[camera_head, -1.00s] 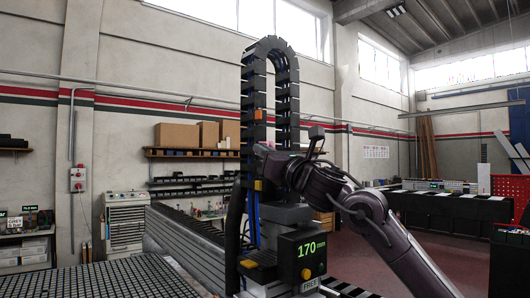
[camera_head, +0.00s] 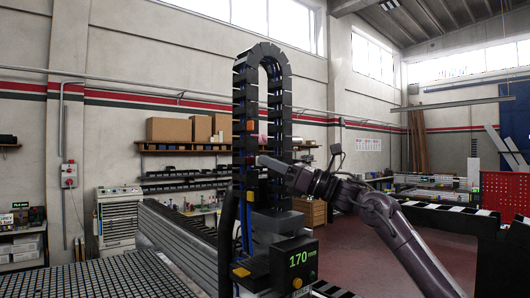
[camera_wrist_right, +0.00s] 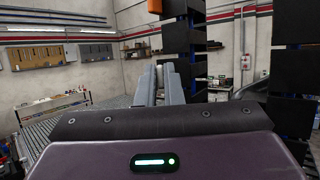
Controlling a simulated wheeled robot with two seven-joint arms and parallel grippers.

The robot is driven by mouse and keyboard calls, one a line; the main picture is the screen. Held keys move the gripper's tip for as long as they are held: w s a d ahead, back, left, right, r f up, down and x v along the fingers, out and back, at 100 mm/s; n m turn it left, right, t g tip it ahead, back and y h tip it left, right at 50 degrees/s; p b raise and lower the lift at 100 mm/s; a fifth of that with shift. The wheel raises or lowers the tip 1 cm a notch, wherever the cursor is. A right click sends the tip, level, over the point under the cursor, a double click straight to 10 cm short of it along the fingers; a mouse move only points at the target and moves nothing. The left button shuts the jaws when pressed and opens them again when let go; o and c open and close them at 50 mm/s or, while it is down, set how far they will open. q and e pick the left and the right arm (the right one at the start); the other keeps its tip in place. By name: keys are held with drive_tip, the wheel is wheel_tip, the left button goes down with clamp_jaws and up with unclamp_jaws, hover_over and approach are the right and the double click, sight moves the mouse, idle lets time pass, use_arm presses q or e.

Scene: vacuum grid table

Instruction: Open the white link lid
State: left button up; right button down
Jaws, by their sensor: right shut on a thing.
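The tall black cable chain (camera_head: 284,100) loops up and over in the head view, with small orange and yellow pieces on its left run. My right gripper (camera_head: 258,162) reaches in from the right, in front of the chain at mid height. In the right wrist view its two grey fingers (camera_wrist_right: 161,84) are close together, with a small pale piece (camera_wrist_right: 159,74) between their tips. It appears to be the white link lid, but the fingers hide most of it. The chain's black links (camera_wrist_right: 183,45) stand just right of the fingertips. My left gripper is not in view.
A black machine box (camera_head: 295,262) with a green 170 mm display stands below the chain. A grid table (camera_head: 90,280) lies at lower left. Shelves with cardboard boxes (camera_head: 172,129) are on the back wall. Open floor (camera_head: 365,235) lies to the right.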

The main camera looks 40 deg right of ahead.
drive_tip(key=shift+w+d+r+n+g+y+p, duration=0.1)
drive_tip(key=shift+d+n+g+y, duration=0.3)
drive_tip(key=shift+n+g+y, duration=0.7)
drive_tip(key=shift+w+d+n+g+y+p, duration=0.1)
drive_tip(key=shift+d+n+g+y, duration=0.35)
drive_tip(key=shift+g+y, duration=0.75)
drive_tip(key=shift+d+r+n+g+y+p, duration=0.1)
drive_tip(key=shift+d+n+g+y, duration=0.2)
drive_tip(key=shift+n+g+y, duration=0.9)
drive_tip(key=shift+d+f+g+h, duration=0.1)
drive_tip(key=shift+g+h, duration=0.2)
drive_tip(key=shift+g, duration=0.4)
drive_tip(key=c, duration=1.6)
unclamp_jaws()
drive_tip(key=shift+o, duration=0.2)
